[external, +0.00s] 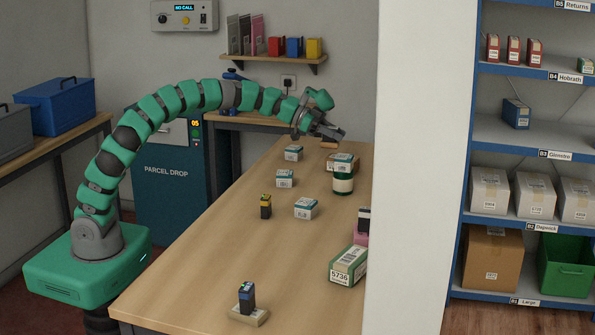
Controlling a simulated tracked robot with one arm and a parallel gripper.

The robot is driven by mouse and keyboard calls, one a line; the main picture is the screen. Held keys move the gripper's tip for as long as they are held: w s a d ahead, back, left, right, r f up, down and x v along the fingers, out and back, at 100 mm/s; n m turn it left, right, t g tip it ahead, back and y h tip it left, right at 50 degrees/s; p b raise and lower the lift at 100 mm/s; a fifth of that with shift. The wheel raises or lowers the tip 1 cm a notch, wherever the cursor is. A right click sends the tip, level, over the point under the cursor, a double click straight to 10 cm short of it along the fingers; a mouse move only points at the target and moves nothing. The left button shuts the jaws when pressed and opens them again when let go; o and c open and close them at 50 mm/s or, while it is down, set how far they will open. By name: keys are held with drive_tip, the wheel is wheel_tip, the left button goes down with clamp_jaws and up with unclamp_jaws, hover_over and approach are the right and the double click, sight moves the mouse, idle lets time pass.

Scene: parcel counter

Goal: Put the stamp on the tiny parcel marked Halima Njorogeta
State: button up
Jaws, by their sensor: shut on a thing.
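My gripper (327,133) is at the far part of the counter, shut on a small brown thing (329,143). The fingers hide much of it, and I cannot tell from this view whether it is the stamp. Small white-and-teal parcels stand on the counter: one far back (292,153), one nearer (285,178) and one in the middle (305,209). The names on the parcels are too small to read.
A yellow-and-black block (266,206) stands mid-counter. A dark blue block (247,297) stands on a pale base near the front. A green-and-white box marked 5736 (347,266) lies beside the white pillar (416,170). The counter's left front (190,280) is clear.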

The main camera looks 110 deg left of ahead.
drive_tip(key=shift+w+a+f, duration=0.15)
drive_tip(key=shift+w+a, duration=0.3)
drive_tip(key=shift+w, duration=0.25)
drive_tip(key=shift+w+a+f, duration=0.1)
drive_tip(key=shift+w+a, duration=0.4)
drive_tip(key=shift+a, duration=0.05)
drive_tip(key=shift+w+a, duration=0.3)
drive_tip(key=shift+w, duration=0.35)
drive_tip(key=shift+f+b, duration=0.55)
drive_tip(key=shift+f, duration=1.25)
drive_tip(key=o, duration=1)
drive_tip(key=shift+r, duration=0.1)
